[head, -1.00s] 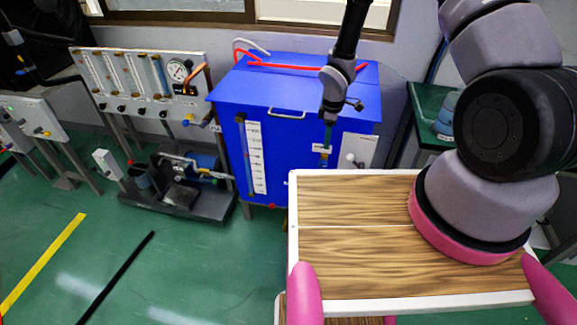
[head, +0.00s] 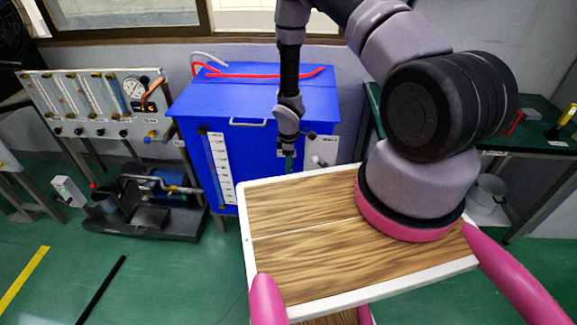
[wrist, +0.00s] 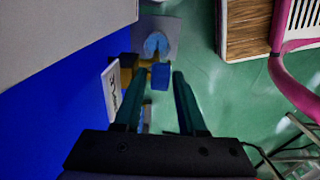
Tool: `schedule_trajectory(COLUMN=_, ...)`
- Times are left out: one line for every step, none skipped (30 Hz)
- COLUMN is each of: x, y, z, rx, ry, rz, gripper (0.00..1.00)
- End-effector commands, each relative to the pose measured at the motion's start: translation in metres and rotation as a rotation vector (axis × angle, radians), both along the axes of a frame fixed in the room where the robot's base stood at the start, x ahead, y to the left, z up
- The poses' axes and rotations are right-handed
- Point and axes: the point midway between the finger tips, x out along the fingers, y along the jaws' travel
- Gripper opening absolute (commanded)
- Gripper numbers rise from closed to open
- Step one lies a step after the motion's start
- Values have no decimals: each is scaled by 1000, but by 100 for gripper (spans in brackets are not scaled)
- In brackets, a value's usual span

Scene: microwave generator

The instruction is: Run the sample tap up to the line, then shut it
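The blue tank (head: 255,95) stands behind my wooden-topped body in the head view. My gripper (head: 288,162) hangs in front of the tank's right part, and its fingertips are partly hidden there. In the wrist view my gripper (wrist: 157,82) is open, its two dark fingers apart with nothing clamped. A small blue tap handle (wrist: 161,76) on a brass body (wrist: 128,66) lies just ahead of and between the fingertips. A white label (wrist: 112,90) is beside the left finger. A round blue-looking vessel (wrist: 157,45) sits on a grey plate beyond the handle. Its line cannot be made out.
A level scale (head: 219,165) is on the tank's front. A flowmeter panel (head: 95,100) and a pump stand (head: 145,215) are to the left. A green bench (head: 535,135) stands at the right.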

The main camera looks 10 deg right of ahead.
Motion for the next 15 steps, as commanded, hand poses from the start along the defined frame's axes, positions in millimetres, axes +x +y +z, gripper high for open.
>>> schedule_trajectory(x=0, y=0, z=-3, rx=0, ry=0, rz=0, gripper=40)
schedule_trajectory(x=0, y=0, z=-4, rx=0, ry=0, rz=0, gripper=40)
schedule_trajectory(x=0, y=0, z=-5, rx=0, ry=0, rz=0, gripper=40)
schedule_trajectory(x=0, y=0, z=-5, rx=0, ry=-1, rz=0, gripper=40)
schedule_trajectory(x=0, y=0, z=-5, rx=0, ry=-1, rz=0, gripper=40)
schedule_trajectory(x=0, y=0, z=-5, rx=0, ry=-1, rz=0, gripper=40)
schedule_trajectory(x=0, y=0, z=-5, rx=0, ry=-1, rz=0, gripper=40)
schedule_trajectory(x=0, y=0, z=-5, rx=0, ry=-1, rz=0, gripper=40)
schedule_trajectory(x=0, y=0, z=-5, rx=0, ry=-1, rz=0, gripper=40)
schedule_trajectory(x=0, y=0, z=-5, rx=0, ry=0, rz=0, gripper=40)
schedule_trajectory(x=0, y=0, z=-5, rx=0, ry=0, rz=0, gripper=32)
schedule_trajectory(x=0, y=0, z=-5, rx=0, ry=0, rz=0, gripper=17)
schedule_trajectory(x=0, y=0, z=-5, rx=0, ry=0, rz=0, gripper=6)
schedule_trajectory(x=0, y=0, z=-5, rx=0, ry=0, rz=0, gripper=0)
schedule_trajectory(x=0, y=0, z=-5, rx=0, ry=0, rz=0, gripper=0)
